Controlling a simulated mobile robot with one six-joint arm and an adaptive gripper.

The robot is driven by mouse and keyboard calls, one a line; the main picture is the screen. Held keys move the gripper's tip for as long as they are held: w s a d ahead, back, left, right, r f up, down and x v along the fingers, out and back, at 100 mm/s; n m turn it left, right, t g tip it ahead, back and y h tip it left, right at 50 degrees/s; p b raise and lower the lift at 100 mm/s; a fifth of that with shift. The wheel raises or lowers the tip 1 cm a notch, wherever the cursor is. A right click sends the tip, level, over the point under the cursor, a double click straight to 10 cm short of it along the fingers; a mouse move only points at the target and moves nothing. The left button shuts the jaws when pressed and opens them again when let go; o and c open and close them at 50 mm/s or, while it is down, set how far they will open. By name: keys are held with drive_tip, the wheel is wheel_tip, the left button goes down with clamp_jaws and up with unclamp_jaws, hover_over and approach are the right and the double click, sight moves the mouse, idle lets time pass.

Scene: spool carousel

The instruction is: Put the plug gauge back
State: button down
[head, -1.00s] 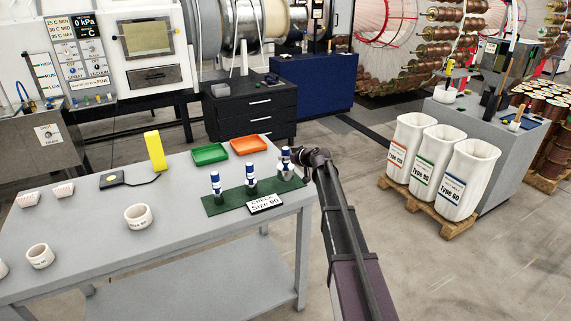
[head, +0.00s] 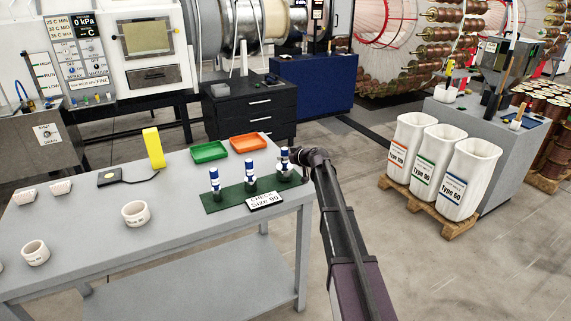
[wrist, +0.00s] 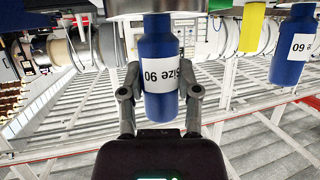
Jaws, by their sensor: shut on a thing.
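A dark green rack (head: 232,201) lies along the right end of the grey table. Two plug gauges with blue and white handles stand on it, one at the left (head: 214,181) and one in the middle (head: 250,176). My gripper (head: 297,158) is at the rack's right end, shut on the third plug gauge (head: 284,162), which looks upright. In the wrist view both fingers close around its blue handle (wrist: 158,52) with a white Size label. Another blue handle (wrist: 290,55) stands apart at the right there. I cannot tell whether the held gauge touches the rack.
A "Check Size 90" sign (head: 265,200) lies before the rack. Green (head: 209,152) and orange (head: 248,143) trays sit behind it. White bins (head: 468,180) stand right, past clear floor.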

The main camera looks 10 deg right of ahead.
drive_tip(key=shift+f, duration=0.5)
drive_tip(key=shift+f+b, duration=0.15)
drive_tip(key=shift+b, duration=0.25)
drive_tip(key=shift+c, duration=1.6)
unclamp_jaws()
drive_tip(key=shift+s+d+r+p, duration=0.1)
drive_tip(key=shift+s+r+p, duration=0.05)
drive_tip(key=shift+r+p, duration=0.15)
drive_tip(key=p+v, duration=0.4)
drive_tip(key=v, duration=0.7)
drive_tip(key=shift+s+d, duration=0.15)
drive_tip(key=shift+s, duration=0.05)
drive_tip(key=shift+r, duration=0.1)
